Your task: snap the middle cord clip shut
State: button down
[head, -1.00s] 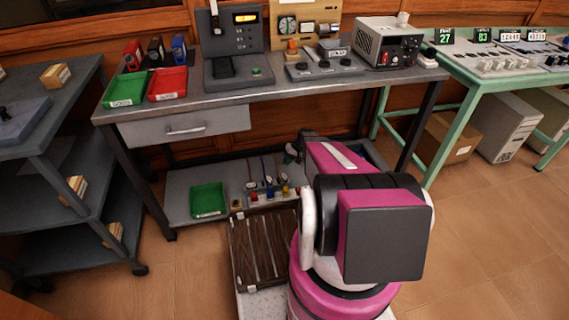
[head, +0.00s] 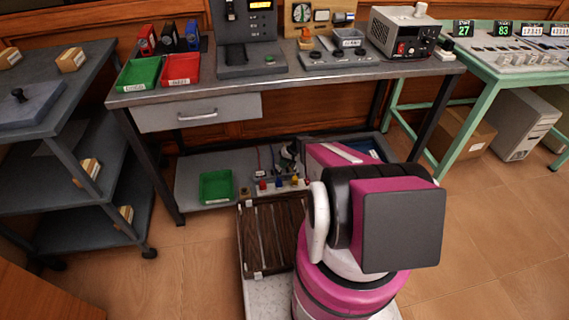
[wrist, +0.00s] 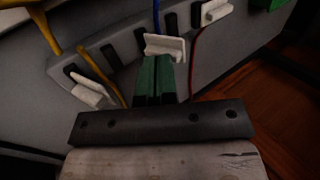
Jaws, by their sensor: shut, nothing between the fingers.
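In the wrist view, the middle cord clip (wrist: 165,46) is a white angled piece on a grey panel, with a blue cord (wrist: 156,15) running up from it. My gripper (wrist: 158,62) is shut and empty, its green fingers pointing at the middle clip. The fingertips are at the clip's lower edge; I cannot tell whether they touch, and they hide part of it. Another white clip (wrist: 90,92) sits to the left by a yellow cord, and one (wrist: 215,12) to the right by a red cord. In the head view, my gripper (head: 287,153) is at the lower shelf, mostly hidden by my arm.
The workbench top (head: 300,78) is above my gripper. On the lower shelf, a green tray (head: 216,186) lies left of the cord panel. Small red, blue and yellow parts (head: 278,183) stand at the panel's front. Dark slots (wrist: 112,57) line the panel.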

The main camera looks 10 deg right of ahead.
jog(key=shift+a+r+h, duration=0.1)
jog(key=shift+a+h, duration=0.3)
jog(key=shift+h, duration=0.3)
jog(key=shift+a+r+h, duration=0.1)
jog(key=shift+a+h, duration=0.6)
jog(key=shift+h, duration=0.5)
jog(key=h, duration=0.1)
jog(key=a+h, duration=0.1)
jog(key=shift+a+h, duration=0.25)
jog(key=shift+h, duration=0.05)
jog(key=shift+a+f+h, duration=0.35)
jog(key=shift+a+h, duration=0.05)
jog(key=shift+h, duration=0.5)
jog(key=shift+d, duration=0.25)
jog(key=shift+d+f, duration=0.2)
jog(key=shift+d, duration=0.4)
